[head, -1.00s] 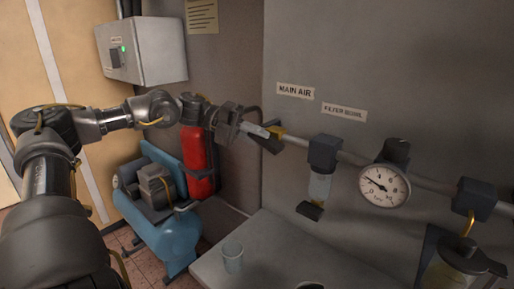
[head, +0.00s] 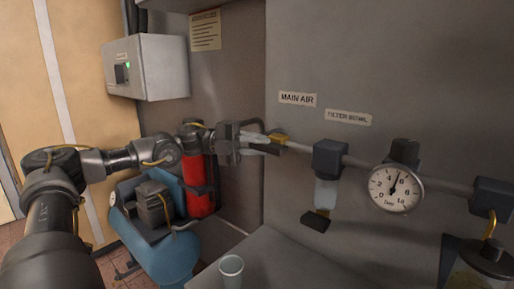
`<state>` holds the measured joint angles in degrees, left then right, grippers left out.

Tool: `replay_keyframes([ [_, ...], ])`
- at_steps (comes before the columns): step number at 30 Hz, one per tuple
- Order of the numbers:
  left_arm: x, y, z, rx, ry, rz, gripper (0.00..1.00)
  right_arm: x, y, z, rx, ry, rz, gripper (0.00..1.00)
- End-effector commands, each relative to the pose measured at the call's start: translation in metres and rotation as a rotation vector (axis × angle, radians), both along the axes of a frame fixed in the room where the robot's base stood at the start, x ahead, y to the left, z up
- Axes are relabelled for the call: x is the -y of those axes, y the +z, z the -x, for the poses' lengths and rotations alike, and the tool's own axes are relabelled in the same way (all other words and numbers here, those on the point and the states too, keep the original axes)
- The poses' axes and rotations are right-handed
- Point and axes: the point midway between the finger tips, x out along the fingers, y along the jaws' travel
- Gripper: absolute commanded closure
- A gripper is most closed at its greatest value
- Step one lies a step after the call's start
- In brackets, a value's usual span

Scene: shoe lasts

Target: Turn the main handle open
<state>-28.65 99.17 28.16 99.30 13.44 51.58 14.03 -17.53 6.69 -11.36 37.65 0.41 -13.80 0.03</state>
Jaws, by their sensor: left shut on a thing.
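My left gripper (head: 262,145) reaches in from the left and is shut on the handle. Its fingers hide most of the handle, so its exact angle is hard to see. The round gauge (head: 396,188) on the pipe has its needle pointing nearly straight up. My right gripper is not in view.
A filter with a clear bowl (head: 325,193) hangs from the pipe, right of the handle. A clear cup (head: 231,268) stands on the grey bench (head: 280,262). A red cylinder (head: 200,188) and a blue compressor (head: 165,250) are behind my left arm.

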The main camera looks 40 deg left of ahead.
Motion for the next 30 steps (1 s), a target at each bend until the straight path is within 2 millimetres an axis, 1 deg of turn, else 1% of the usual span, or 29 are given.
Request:
replay_keyframes([
  [4, 0.000, 0.000, 0.000, -0.001, 0.000, 0.000, 1.00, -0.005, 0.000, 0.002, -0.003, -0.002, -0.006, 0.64],
  [5, 0.000, 0.000, 0.000, -0.001, 0.000, 0.000, 0.81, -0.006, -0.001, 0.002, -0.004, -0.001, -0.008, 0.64],
  [9, 0.000, 0.000, 0.000, -0.001, 0.000, 0.000, 0.63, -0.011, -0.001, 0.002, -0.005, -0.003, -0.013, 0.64],
  [17, 0.000, 0.000, 0.000, 0.000, 0.001, -0.001, 0.62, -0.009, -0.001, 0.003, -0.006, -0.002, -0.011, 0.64],
  [20, -0.003, 0.000, 0.001, 0.000, 0.002, 0.000, 0.62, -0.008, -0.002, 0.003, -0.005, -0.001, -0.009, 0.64],
  [23, -0.012, 0.000, 0.005, 0.003, 0.003, 0.001, 0.62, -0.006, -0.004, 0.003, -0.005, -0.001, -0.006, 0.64],
  [30, -0.048, -0.001, 0.021, 0.005, 0.005, 0.002, 0.62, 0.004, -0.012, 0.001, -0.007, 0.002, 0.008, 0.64],
])
